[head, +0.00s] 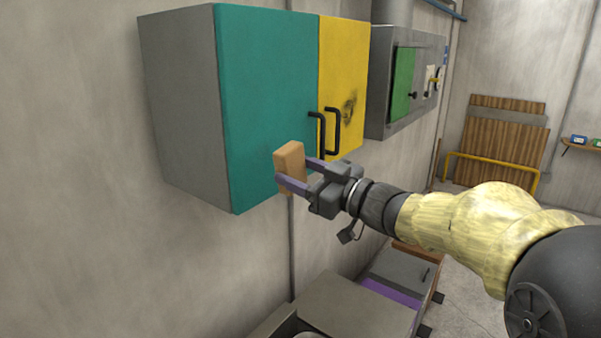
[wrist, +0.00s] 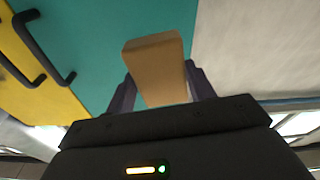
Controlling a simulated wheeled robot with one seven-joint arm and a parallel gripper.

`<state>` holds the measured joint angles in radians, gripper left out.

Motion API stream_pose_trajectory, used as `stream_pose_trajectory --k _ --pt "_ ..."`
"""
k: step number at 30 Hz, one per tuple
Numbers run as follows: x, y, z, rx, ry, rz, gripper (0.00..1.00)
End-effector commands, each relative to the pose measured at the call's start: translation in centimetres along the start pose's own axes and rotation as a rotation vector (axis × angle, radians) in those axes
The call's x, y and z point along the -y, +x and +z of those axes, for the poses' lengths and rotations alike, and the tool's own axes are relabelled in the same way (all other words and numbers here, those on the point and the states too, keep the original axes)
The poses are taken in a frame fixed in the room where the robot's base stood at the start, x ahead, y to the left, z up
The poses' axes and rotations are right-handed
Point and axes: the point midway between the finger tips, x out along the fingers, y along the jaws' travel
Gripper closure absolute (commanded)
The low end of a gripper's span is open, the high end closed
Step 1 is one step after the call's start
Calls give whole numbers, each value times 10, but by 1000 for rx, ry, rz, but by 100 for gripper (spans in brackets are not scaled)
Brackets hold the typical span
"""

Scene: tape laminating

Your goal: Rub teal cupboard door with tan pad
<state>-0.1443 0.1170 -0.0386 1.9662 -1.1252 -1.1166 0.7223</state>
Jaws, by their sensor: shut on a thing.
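The teal cupboard door (head: 265,90) is the left door of a grey wall cupboard. It is shut and looks clean where it shows. My gripper (head: 295,172) is shut on the tan pad (head: 289,166), with one purple finger on each side of it. The pad is in front of the lower right part of the teal door, near its handle. I cannot tell whether it touches the door. In the wrist view the pad (wrist: 155,68) sits between the fingers, with the teal door (wrist: 105,45) behind it.
The yellow door (head: 340,75) beside it has a dark smudge (head: 349,106). Black handles (head: 332,130) stick out close to the pad. A grey box with a green panel (head: 402,85) hangs to the right. A grey bench top (head: 345,305) lies below.

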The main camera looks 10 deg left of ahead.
Motion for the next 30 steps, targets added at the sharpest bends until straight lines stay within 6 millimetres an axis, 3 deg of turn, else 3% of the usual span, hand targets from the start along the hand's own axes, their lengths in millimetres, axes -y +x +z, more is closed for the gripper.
stream_pose_trajectory --k 18,30 --pt "-2 49 6 1 -1 3 64" --pt "0 58 7 0 -1 1 64"
